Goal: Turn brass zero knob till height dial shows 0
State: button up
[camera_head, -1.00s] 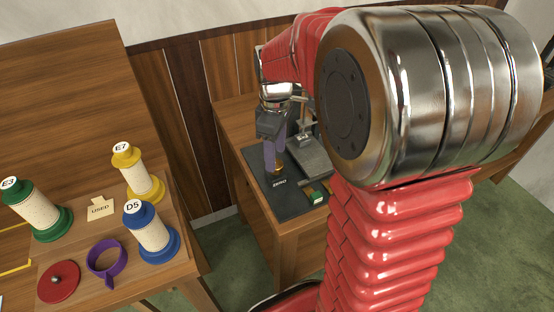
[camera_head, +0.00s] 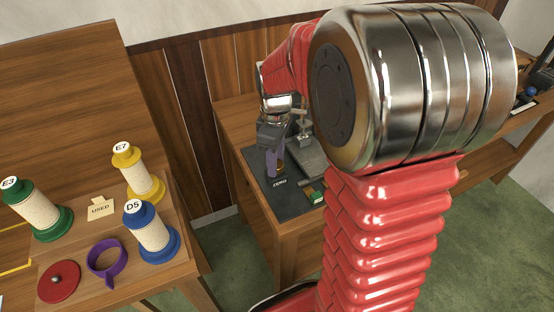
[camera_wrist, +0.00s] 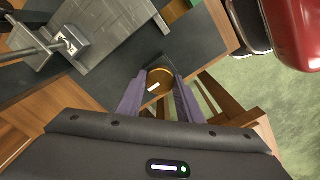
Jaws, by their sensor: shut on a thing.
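My gripper (camera_wrist: 158,84) is shut on the brass zero knob (camera_wrist: 158,76). Its two purple fingers lie on either side of the round brass top, which carries a short white mark. In the head view, my gripper (camera_head: 275,162) points down at the dark mat, just behind the "ZERO" lettering (camera_head: 280,183); the fingers mostly hide the knob there. I cannot make out the height dial or its reading in either current view.
A grey metal plate (camera_wrist: 95,38) with a clamp-like fitting (camera_wrist: 68,42) lies beside the knob on the dark mat (camera_wrist: 200,45). The small table's edge is close by. Spools, including a blue one (camera_head: 150,232), stand on the left bench.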

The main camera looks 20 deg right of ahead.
jog(key=shift+c, duration=1.4)
jog(key=shift+d, duration=0.15)
jog(key=shift+c, duration=0.3)
jog(key=shift+m, duration=0.5)
jog(key=m, duration=1)
jog(key=shift+w+m, duration=0.1)
jog(key=shift+m, duration=0.3)
